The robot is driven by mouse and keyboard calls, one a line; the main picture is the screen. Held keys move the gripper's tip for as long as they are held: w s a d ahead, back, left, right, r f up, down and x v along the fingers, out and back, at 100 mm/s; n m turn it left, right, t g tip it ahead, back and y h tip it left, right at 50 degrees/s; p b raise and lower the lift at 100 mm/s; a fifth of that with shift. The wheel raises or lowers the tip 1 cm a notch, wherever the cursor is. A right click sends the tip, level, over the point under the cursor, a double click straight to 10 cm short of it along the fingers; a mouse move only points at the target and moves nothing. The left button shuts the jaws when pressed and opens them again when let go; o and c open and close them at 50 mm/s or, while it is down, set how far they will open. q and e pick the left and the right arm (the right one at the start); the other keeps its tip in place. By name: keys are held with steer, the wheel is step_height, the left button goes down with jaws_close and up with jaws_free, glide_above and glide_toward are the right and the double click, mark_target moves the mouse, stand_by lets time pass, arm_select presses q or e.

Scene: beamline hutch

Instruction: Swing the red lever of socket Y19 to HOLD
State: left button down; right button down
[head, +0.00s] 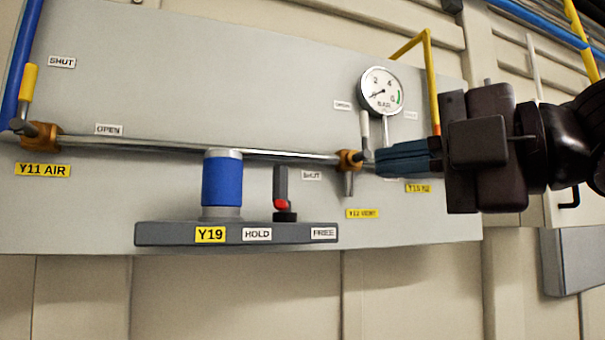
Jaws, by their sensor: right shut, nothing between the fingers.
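Socket Y19 is a dark grey shelf block (160,234) with a yellow Y19 label (210,235), a white HOLD label (257,234) and a white FREE label (323,233) along its front. A blue cylinder (222,182) stands upright in it. To the cylinder's right is the lever (281,204), red low down with a grey upper part, on a black round base. It looks about upright, between the two labels; which one it points to I cannot tell. My right gripper (381,162) is shut and empty, right of the lever and apart from it. My left gripper is out of view.
A horizontal pipe (190,147) runs behind the cylinder, between the Y11 AIR valve (42,134) and the Y12 VENT valve (349,160). A pressure gauge (381,91) sits above my right fingers. The space before the shelf is clear.

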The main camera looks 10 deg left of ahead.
mark_target(286, 175)
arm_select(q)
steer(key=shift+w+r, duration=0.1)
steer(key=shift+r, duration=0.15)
arm_select(e)
steer(key=x, duration=1)
steer(key=shift+w+a, duration=0.15)
steer(key=shift+a, duration=0.05)
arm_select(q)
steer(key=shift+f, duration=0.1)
arm_select(e)
steer(key=shift+a, duration=0.1)
